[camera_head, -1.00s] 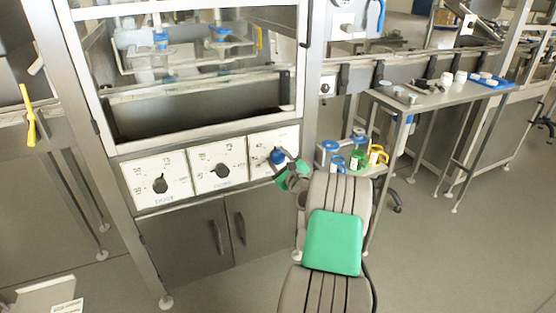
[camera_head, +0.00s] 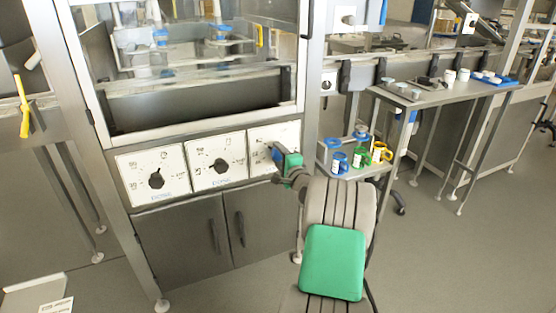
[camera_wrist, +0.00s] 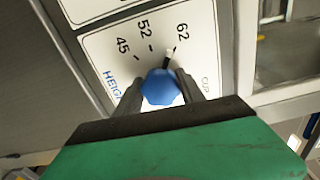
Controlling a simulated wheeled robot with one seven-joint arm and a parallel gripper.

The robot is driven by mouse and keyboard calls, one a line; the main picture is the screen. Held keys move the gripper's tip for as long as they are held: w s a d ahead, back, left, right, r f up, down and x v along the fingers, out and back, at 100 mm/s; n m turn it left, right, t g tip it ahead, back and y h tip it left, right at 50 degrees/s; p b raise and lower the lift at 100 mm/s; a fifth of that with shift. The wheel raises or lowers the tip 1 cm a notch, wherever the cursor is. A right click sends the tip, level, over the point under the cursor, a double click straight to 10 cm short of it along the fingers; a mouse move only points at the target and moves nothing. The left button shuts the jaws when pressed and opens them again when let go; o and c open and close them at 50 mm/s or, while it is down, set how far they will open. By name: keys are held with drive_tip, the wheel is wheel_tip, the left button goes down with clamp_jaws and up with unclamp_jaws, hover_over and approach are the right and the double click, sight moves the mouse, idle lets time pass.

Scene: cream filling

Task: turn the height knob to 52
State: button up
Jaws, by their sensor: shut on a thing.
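The height knob (camera_wrist: 160,88) is blue and sits on a white dial panel (camera_wrist: 112,72) in the wrist view. The panel's label, partly hidden, begins "HEIG". The numbers 45, 52 and 62 show around the knob. Its dark pointer with a pale tip (camera_wrist: 170,52) points close to the 62 mark, past 52. My gripper (camera_wrist: 161,91) is shut on the knob, one dark finger on each side. In the head view my gripper (camera_head: 281,158) is at the rightmost of three dial panels (camera_head: 262,138) and covers part of it.
Two more dial panels with black knobs (camera_head: 156,180) (camera_head: 221,166) are on the left. Cabinet doors (camera_head: 222,232) are below, and a glazed machine housing is above. A small shelf with coloured-handled containers (camera_head: 358,160) stands right of my arm. Open floor lies at the right.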

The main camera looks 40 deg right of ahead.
drive_tip(key=n+b, duration=0.2)
drive_tip(key=n, duration=0.1)
drive_tip(key=shift+f+n+b, duration=0.25)
drive_tip(key=shift+n+b, duration=1.05)
drive_tip(key=shift+n, duration=0.4)
drive_tip(key=shift+r, duration=0.1)
drive_tip(key=o, duration=1.4)
drive_tip(key=shift+c, duration=0.2)
drive_tip(key=p+v, duration=0.1)
drive_tip(key=v, duration=0.6)
drive_tip(key=shift+s+p, duration=0.35)
drive_tip(key=shift+s, duration=0.05)
drive_tip(key=shift+a+r, duration=0.15)
